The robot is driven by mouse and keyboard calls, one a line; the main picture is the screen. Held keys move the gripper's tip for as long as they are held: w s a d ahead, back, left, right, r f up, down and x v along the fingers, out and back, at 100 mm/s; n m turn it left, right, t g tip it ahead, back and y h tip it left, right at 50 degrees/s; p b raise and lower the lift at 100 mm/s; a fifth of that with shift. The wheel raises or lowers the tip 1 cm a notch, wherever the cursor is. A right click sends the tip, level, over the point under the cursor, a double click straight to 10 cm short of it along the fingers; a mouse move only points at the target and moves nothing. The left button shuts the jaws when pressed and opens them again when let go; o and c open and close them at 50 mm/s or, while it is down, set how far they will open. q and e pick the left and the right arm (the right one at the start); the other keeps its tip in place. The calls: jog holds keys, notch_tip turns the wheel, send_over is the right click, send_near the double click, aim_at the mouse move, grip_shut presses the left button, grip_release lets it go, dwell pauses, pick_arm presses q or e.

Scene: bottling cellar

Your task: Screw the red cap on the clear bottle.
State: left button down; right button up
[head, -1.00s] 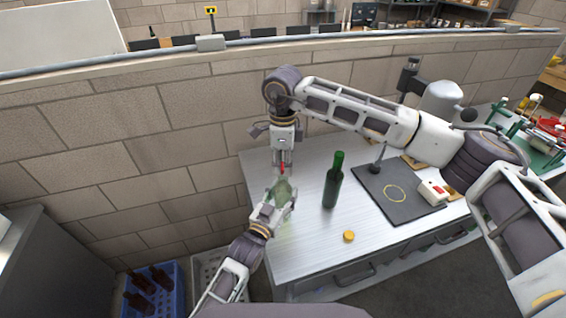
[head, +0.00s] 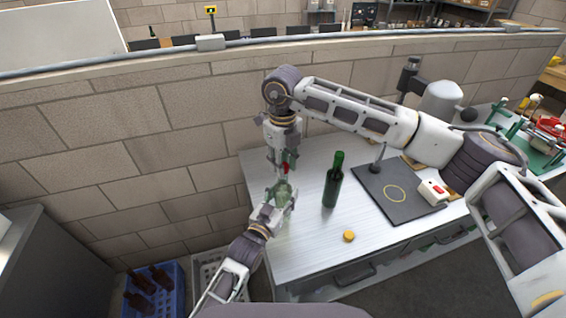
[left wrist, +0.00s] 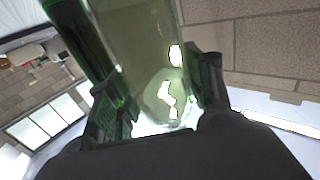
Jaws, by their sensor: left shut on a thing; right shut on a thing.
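My left gripper (head: 281,202) is shut on the clear bottle (head: 284,190), a pale greenish see-through bottle held over the left end of the steel bench. In the left wrist view the bottle (left wrist: 148,60) stands between the two fingers (left wrist: 160,105). My right gripper (head: 284,166) points down directly above it, shut on the red cap (head: 286,169). The cap is at the top of the bottle, mostly hidden by the fingers. I cannot tell whether it touches the bottle's mouth or sits on the thread.
A dark green bottle (head: 333,182) stands upright just right of the grippers. A yellow cap (head: 348,236) lies near the bench's front edge. A dark mat (head: 375,185) with a ring mark lies further right. Blue (head: 173,299) and grey (head: 205,270) crates are on the floor at left.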

jog(key=m, duration=1.3)
jog(key=shift+m, duration=0.4)
jog(key=m, duration=0.6)
jog(key=shift+m, duration=0.4)
jog(key=m, duration=0.6)
jog(key=shift+m, duration=0.4)
jog(key=o, duration=0.6)
jog(key=shift+o, duration=0.2)
jog(key=shift+r, duration=2.2)
